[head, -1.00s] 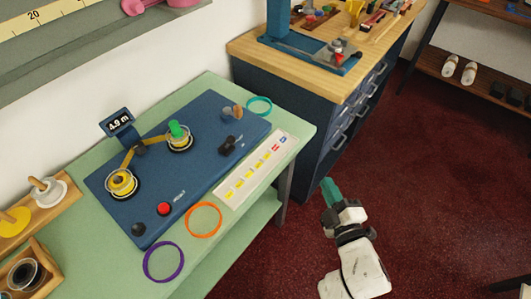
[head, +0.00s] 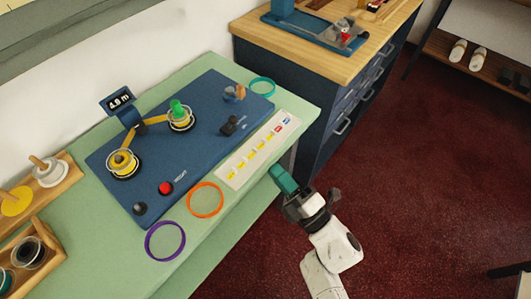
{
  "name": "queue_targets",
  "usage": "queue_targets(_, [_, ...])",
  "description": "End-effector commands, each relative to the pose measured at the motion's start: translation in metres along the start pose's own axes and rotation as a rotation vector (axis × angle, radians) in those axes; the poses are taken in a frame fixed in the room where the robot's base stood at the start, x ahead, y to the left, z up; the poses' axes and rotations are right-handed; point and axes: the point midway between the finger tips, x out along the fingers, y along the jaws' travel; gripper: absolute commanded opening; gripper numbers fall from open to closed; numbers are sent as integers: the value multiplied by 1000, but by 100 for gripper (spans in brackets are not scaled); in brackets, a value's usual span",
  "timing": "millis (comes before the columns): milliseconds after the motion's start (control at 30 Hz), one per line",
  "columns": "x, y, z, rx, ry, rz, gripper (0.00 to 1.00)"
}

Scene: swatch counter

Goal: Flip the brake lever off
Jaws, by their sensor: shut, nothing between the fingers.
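A blue machine panel (head: 150,186) lies on the green counter. Near its right edge is a small black lever (head: 229,125), the part that looks like the brake lever; the print beside it is too small to read, and I cannot tell its setting. My gripper (head: 282,179) has teal fingers, which are shut with nothing between them. In the picture it is at the counter's front edge, below and right of the lever, apart from it.
Orange (head: 205,214) and purple (head: 149,246) rings and a label strip (head: 240,170) lie along the front. A wooden-topped cabinet (head: 300,55) stands behind.

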Motion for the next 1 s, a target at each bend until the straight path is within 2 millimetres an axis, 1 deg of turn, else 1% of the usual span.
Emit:
queue_targets(400, [79, 2, -1, 1, 3, 2, 0])
queue_targets(600, [111, 1, -1, 1, 2, 0, 0])
queue_targets(800, [127, 1, 0, 0, 1, 1, 0])
queue_targets(1000, [130, 0, 0, 1, 0, -1, 0])
